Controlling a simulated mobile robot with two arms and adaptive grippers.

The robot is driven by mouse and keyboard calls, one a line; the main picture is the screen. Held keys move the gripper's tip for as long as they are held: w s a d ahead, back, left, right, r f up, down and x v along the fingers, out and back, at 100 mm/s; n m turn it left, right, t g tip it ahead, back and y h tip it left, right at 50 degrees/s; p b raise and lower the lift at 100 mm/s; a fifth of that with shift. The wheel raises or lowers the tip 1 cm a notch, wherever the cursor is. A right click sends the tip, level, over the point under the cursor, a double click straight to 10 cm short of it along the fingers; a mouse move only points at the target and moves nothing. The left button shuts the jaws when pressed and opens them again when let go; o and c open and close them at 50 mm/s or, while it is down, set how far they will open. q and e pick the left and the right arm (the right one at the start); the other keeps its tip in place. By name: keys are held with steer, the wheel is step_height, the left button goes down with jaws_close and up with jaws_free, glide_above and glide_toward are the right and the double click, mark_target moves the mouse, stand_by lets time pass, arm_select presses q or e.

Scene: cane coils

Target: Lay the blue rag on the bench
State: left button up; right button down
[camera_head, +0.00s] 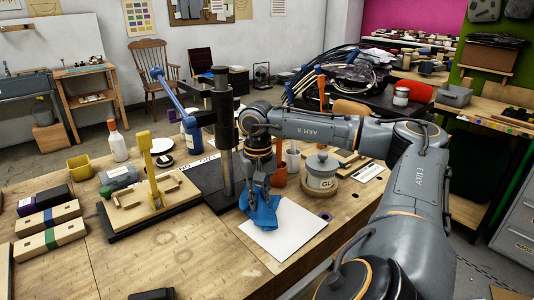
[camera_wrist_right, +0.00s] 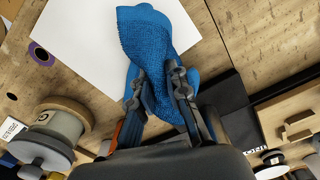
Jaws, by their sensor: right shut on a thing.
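The blue rag (camera_head: 262,215) hangs from my right gripper (camera_head: 256,184), over the left part of a white sheet on the wooden bench (camera_head: 190,245). In the right wrist view the rag (camera_wrist_right: 147,35) is pinched between the two fingers of my right gripper (camera_wrist_right: 156,85), and it spreads out past the fingertips. I cannot tell whether its lower edge touches the sheet. My left gripper is not in view.
The white sheet (camera_head: 300,235) lies under the rag. A lidded pot (camera_head: 320,172) stands behind it. A black press (camera_head: 222,130) and a yellow clamp jig (camera_head: 150,180) stand to the left. The bench front is mostly clear.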

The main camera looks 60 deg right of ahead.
steer(key=shift+w+a+f, duration=0.25)
steer(key=shift+a+f, duration=0.25)
steer(key=shift+a, duration=0.25)
steer(key=shift+w+a+f, duration=0.25)
steer(key=shift+a+f, duration=0.25)
steer(key=shift+a, duration=0.2)
steer(key=c, duration=1.1)
jaws_free()
steer(key=shift+w, duration=0.1)
